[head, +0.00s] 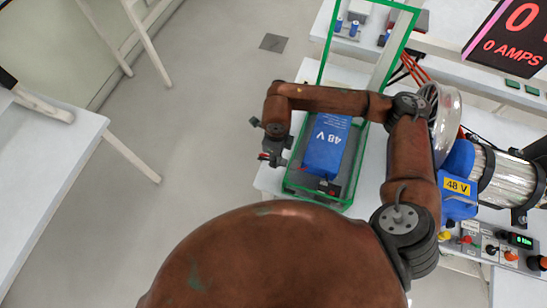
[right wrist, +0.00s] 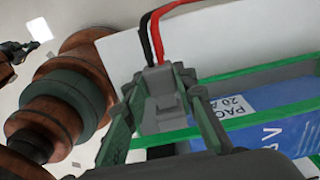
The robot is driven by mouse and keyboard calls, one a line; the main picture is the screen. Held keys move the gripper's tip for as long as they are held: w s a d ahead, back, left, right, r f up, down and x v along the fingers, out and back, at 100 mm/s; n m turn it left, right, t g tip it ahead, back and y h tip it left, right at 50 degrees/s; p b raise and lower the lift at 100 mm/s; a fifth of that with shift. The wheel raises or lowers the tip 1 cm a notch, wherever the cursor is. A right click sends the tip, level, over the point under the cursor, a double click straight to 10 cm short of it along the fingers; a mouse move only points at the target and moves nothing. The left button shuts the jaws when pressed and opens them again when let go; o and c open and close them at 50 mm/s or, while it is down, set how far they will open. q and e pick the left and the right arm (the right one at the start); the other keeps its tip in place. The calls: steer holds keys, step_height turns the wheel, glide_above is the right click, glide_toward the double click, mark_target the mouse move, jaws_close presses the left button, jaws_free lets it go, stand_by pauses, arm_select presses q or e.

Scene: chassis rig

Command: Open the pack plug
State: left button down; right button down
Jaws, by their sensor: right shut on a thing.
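The blue 48 V battery pack (head: 327,145) sits inside a green-edged frame on a white bench; its labelled face also shows in the right wrist view (right wrist: 262,118). My right gripper (head: 272,150) is at the left side of the pack. In the right wrist view my right gripper (right wrist: 160,90) is shut on a grey plug (right wrist: 160,82) with a red and a black lead. The plug is upright by the frame's edge; whether its halves are joined is unclear. A dark shape at the left edge there may be my left gripper (right wrist: 14,50); its jaws are unclear.
The green frame (head: 318,60) rises around the pack. A silver motor with a blue 48 V box (head: 457,205) and a control panel (head: 490,248) stand at the right. A display (head: 512,38) reads 0 AMPS. Open floor (head: 190,130) lies to the left.

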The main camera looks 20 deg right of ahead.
steer(key=c, duration=2)
jaws_free()
steer(key=shift+s+d, duration=0.1)
steer(key=o, duration=0.4)
steer(key=shift+r, duration=0.3)
arm_select(q)
steer(key=shift+w, duration=0.25)
arm_select(e)
step_height(320, 180, up, 11)
steer(key=shift+r, duration=0.2)
